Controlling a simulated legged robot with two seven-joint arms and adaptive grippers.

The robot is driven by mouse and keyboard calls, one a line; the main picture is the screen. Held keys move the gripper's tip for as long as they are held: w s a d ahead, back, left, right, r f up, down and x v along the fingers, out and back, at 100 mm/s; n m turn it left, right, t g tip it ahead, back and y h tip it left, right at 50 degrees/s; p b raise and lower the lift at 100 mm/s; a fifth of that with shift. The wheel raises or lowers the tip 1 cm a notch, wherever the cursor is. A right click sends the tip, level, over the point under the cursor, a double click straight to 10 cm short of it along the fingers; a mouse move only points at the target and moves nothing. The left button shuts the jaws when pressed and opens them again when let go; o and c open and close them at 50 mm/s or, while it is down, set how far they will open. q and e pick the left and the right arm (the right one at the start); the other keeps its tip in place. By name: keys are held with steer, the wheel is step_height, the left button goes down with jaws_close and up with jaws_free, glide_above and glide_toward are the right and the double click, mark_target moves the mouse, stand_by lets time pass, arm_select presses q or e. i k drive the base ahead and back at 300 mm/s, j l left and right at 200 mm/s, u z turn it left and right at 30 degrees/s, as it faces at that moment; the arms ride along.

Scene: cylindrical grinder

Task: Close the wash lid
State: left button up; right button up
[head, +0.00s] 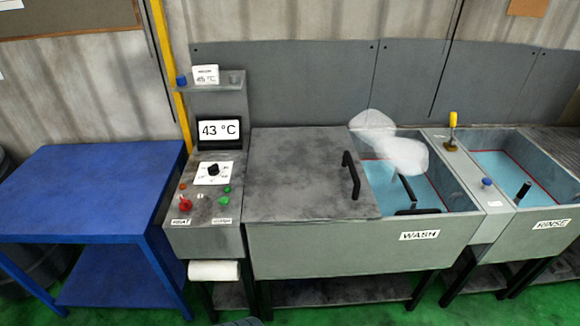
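The wash lid (305,172) looks like a flat grey panel with a black bar handle (351,175) near its right edge. It lies level over the left part of the wash tank (350,252), which has a WASH label on its front. The right part of the tank is uncovered and shows blue liquid (385,178). A white steam-like puff (392,145) hangs above the opening. Black bar-shaped parts (406,189) show inside the opening. Neither of my grippers is in view.
A control cabinet (204,238) with a 43 °C display (219,130) and knobs stands left of the tank. A blue table (85,190) with a clear top is further left. The rinse tank (540,235) is at right, past a narrow divider with a yellow-handled lever (453,120).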

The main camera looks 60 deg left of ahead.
mark_target(302, 174)
steer(key=j+u, duration=0.1)
steer(key=u, duration=1.8)
